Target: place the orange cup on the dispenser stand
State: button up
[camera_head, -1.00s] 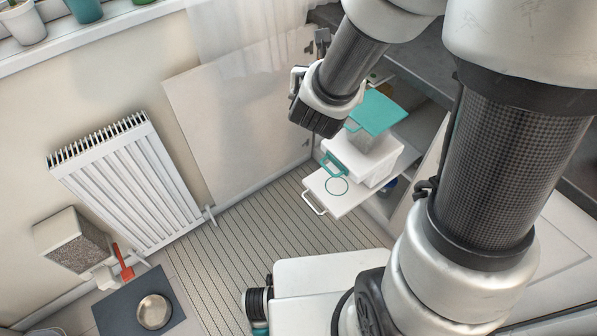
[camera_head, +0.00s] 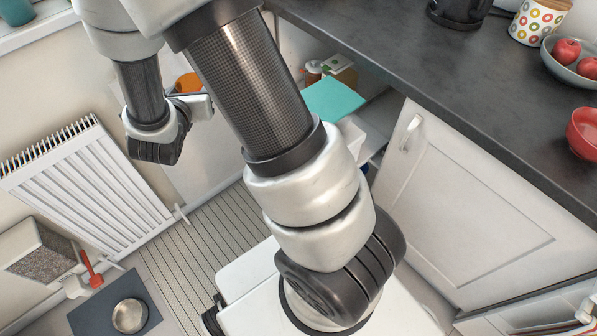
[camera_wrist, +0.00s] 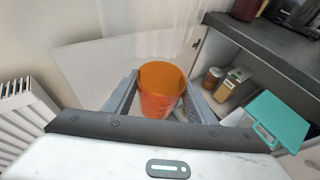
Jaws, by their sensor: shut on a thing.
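The orange cup (camera_wrist: 160,92) is in my gripper (camera_wrist: 161,101) in the wrist view. The two fingers press on its left and right sides. Its open rim faces the camera and its inside looks empty. In the head view a bit of the cup (camera_head: 188,83) shows behind my gripper (camera_head: 200,104), held in the air before a pale panel. I cannot make out a dispenser stand for certain in either view.
An open cabinet bay lies under the dark counter (camera_head: 430,75). It holds a teal-lidded container (camera_wrist: 280,122), a jar (camera_wrist: 213,78) and a small box (camera_wrist: 234,82). A white radiator (camera_head: 85,185) stands left.

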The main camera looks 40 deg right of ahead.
jog(key=s+d+f+m+g+h+b, duration=0.1)
jog(key=s+f+m+g+h, duration=0.15)
jog(key=f, duration=0.55)
jog(key=s+d+f+m+g+h+b, duration=0.1)
jog(key=f+m+g+h, duration=0.15)
jog(key=f, duration=0.65)
jog(key=s+d+f+m+g+h+b, duration=0.2)
jog(key=s+f+m+g, duration=0.4)
jog(key=s+f, duration=0.65)
jog(key=shift+y, duration=0.3)
jog(key=d, duration=0.6)
jog(key=w+d+f+b, duration=0.1)
jog(key=d, duration=0.5)
jog(key=w+d, duration=0.1)
jog(key=d, duration=0.5)
jog(key=shift+f+b, duration=0.3)
jog(key=shift+b, duration=0.05)
jog(key=shift+d, duration=0.1)
jog(key=shift+f+b, duration=0.65)
jog(key=shift+f, duration=1.05)
jog(key=shift+f, duration=0.1)
jog(key=shift+f, duration=0.15)
jog(key=o, duration=1.1)
